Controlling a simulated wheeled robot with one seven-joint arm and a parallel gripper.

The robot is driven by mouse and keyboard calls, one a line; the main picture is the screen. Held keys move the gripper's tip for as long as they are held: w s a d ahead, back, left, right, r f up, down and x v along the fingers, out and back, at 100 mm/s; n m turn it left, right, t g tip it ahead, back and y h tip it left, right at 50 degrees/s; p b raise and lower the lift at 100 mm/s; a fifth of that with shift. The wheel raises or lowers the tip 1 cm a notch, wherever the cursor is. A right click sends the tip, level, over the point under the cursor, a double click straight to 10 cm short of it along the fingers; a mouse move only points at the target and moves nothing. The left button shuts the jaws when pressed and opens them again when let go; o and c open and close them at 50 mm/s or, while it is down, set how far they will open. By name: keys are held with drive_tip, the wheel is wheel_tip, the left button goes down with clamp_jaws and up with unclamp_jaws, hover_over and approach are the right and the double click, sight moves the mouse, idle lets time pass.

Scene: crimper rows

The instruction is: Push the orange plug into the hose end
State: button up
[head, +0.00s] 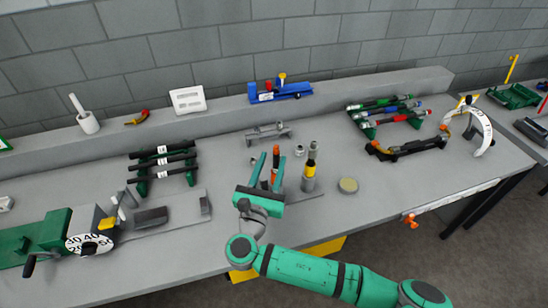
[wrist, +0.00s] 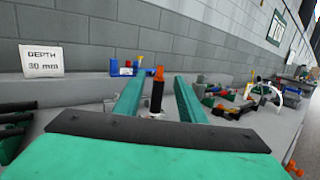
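The orange plug (head: 276,149) stands upright on top of a dark hose end (wrist: 157,98) on the bench fixture. In the wrist view the plug (wrist: 158,73) shows above the black hose, and I cannot tell how deep it sits. My gripper (head: 272,156) is open, with its two green fingers reaching forward on either side of the hose. In the wrist view the fingers of my gripper (wrist: 159,80) are apart, with gaps between them and the hose. The lower part of the hose is partly hidden by the fingers.
A grey, black and yellow upright cylinder (head: 310,172) stands close to the right of my gripper. A round tan disc (head: 348,185) lies further right. Racks of black hoses (head: 163,163) and coloured hoses (head: 388,110) stand left and right. A "DEPTH 30 mm" sign (wrist: 41,61) stands behind.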

drive_tip(key=v, duration=0.8)
drive_tip(key=shift+s, duration=0.2)
drive_tip(key=shift+a, duration=0.15)
